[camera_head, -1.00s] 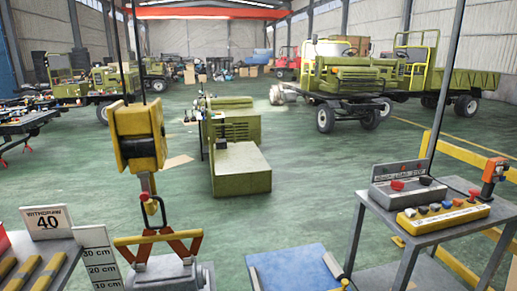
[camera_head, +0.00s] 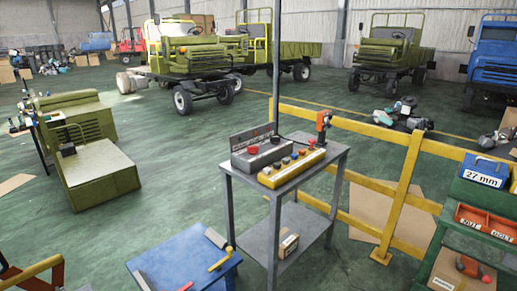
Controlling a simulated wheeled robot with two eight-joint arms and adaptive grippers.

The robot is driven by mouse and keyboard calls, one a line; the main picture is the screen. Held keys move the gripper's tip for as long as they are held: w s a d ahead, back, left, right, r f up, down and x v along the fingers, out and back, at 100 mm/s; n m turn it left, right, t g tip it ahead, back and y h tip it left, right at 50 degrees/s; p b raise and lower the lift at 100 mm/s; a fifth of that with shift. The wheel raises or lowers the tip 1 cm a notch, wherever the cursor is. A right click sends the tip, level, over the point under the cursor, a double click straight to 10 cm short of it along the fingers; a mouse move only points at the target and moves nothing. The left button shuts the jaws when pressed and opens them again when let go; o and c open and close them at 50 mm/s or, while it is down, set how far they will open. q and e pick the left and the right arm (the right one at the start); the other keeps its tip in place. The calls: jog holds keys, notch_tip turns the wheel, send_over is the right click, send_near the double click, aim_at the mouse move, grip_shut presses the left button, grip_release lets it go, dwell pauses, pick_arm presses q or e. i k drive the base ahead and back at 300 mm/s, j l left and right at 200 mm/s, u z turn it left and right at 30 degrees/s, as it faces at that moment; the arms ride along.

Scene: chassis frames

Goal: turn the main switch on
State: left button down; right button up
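A grey metal stand (camera_head: 274,235) is right of centre. On its top sit a grey control box (camera_head: 262,157) with a red and a dark knob, and a yellow box (camera_head: 290,170) with several coloured buttons. An orange device (camera_head: 323,122) with a dark part stands at the far right corner of the stand. I cannot tell which of these is the main switch, or its position; the labels are too small to read. Neither of my grippers is in view.
A low blue-topped table (camera_head: 185,262) stands in front left of the stand. A yellow railing (camera_head: 400,190) runs behind and right. A green rack (camera_head: 425,262) with a blue bin (camera_head: 487,172) is at far right. An olive machine (camera_head: 100,172) is left, with open green floor between.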

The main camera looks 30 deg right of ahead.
aim_at(252, 150)
jog(key=i+l, duration=0.2)
jog(key=l, duration=0.2)
jog(key=i+l, duration=0.25)
jog(key=i+l+u, duration=0.1)
jog(key=l, duration=0.4)
jog(key=i+l, duration=0.3)
jog(key=l+u, duration=0.05)
jog(key=l, duration=0.05)
